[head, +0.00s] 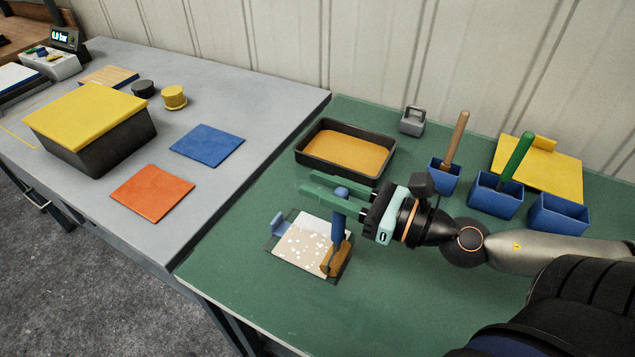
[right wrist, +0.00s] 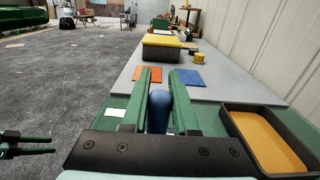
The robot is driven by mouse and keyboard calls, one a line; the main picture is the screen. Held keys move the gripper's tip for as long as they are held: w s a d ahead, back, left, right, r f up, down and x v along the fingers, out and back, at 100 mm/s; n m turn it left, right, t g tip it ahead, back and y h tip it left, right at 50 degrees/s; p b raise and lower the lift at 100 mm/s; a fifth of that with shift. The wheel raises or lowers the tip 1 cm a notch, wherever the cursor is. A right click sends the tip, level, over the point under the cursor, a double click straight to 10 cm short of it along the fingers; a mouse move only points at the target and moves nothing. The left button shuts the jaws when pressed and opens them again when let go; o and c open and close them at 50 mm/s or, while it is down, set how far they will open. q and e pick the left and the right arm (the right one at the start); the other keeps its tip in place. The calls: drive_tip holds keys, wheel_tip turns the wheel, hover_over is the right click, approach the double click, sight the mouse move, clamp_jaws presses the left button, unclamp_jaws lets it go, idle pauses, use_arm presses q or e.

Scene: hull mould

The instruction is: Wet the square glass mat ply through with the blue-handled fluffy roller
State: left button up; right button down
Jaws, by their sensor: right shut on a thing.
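My right gripper (head: 343,196) is shut on the blue handle (head: 340,222) of the roller, held upright. The handle's rounded top also shows between the green fingers in the right wrist view (right wrist: 159,110). The roller's amber-brown head (head: 335,259) is at the right front part of the square mat ply (head: 300,243), seemingly touching it. The ply is pale cream with several white spots and lies on a dark plate (head: 340,274) with a blue tab (head: 279,224) at its left. My left gripper (right wrist: 28,145) shows at the left edge of the right wrist view, its fingers apart and empty.
A black tray of amber liquid (head: 301,150) stands behind the plate. Blue holders (head: 496,196) with upright handles, a grey weight (head: 412,121) and a yellow panel (head: 545,167) are at the back right. Orange (head: 152,193) and blue squares (head: 207,145) lie on the grey table.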

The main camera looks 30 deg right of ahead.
drive_tip(key=w+d+r+b, duration=0.1)
drive_tip(key=w+d, duration=0.2)
drive_tip(key=d, duration=0.3)
drive_tip(key=shift+w+d+r+b, duration=0.15)
drive_tip(key=shift+w+r+b, duration=0.1)
drive_tip(key=shift+w+b, duration=0.15)
drive_tip(key=shift+f+b, duration=0.65)
drive_tip(key=shift+f, duration=0.25)
idle(0.8)
drive_tip(key=shift+p, duration=0.3)
